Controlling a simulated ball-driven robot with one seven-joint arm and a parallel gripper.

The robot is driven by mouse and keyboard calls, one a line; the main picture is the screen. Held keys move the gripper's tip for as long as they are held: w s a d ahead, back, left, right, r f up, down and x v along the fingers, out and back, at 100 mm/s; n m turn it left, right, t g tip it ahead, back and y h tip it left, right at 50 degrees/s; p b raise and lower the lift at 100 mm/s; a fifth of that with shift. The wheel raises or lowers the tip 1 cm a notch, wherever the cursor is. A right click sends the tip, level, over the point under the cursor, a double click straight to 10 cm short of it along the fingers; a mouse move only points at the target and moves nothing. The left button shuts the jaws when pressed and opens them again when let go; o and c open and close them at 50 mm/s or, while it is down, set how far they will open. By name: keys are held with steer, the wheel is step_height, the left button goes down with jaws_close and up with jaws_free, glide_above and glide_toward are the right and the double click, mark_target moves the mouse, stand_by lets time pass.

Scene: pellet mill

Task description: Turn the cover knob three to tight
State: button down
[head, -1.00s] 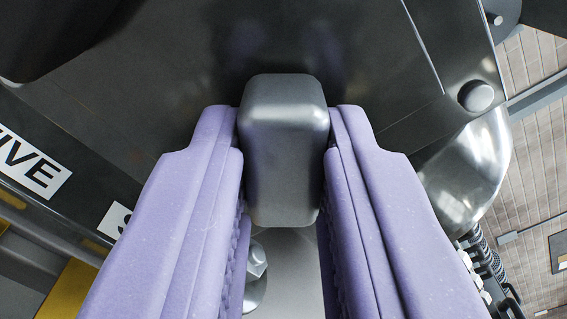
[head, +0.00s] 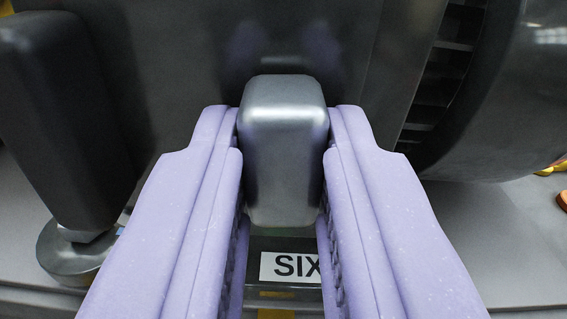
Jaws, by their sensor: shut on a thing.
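A grey metal knob (head: 284,150), a rounded upright block, is in the middle of the head view. My gripper (head: 284,165) is shut on it, with one lilac finger pressed against each side. The knob stands in front of a dark, shiny cover surface (head: 190,60). A white label reading "SIX" (head: 285,267) shows below the knob, partly hidden by the right finger. I see no label for three, so I cannot tell this knob's number from the picture. The knob's base is hidden between the fingers.
A dark block-shaped handle (head: 62,125) stands close on the left, above a round grey metal foot (head: 75,255). A large dark curved housing (head: 500,100) with a slotted edge is on the right. Grey floor or ledge shows at lower right.

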steer(key=shift+f+m, duration=0.1)
steer(key=shift+m, duration=0.4)
steer(key=c, duration=1)
jaws_free()
steer(key=shift+o, duration=0.2)
steer(key=shift+s, duration=0.1)
steer(key=s+p, duration=0.2)
steer(key=s, duration=0.5)
steer(key=shift+s, duration=0.35)
steer(key=shift+a, duration=0.1)
